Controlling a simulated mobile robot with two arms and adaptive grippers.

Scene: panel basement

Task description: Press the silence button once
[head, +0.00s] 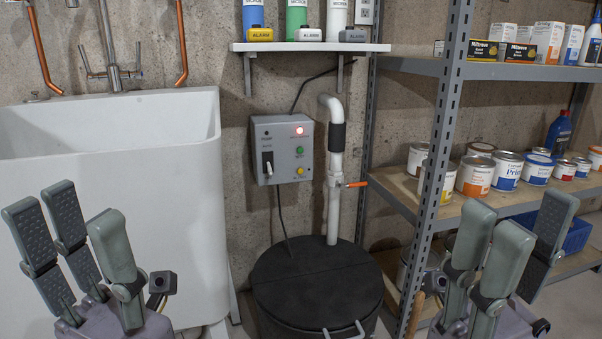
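A grey control panel (270,164) is mounted on the concrete wall above a black round lid. It has a glowing red light (299,130) at its upper right, a green button (299,149) below that and a yellow button (300,171) at the lower right. A switch (267,163) is on its left side. The small labels are too blurred to tell which button is silence. My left gripper (78,222) is open and empty at the lower left, in front of the sink. My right gripper (513,230) is open and empty at the lower right, in front of the shelves. Neither touches the panel.
A white sink (105,190) stands left. A white pipe (334,205) with an orange-handled valve rises from the black lid (315,285) beside the panel. A wall shelf (310,47) with bottles and alarm boxes hangs above. A metal rack (433,160) with paint cans stands right.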

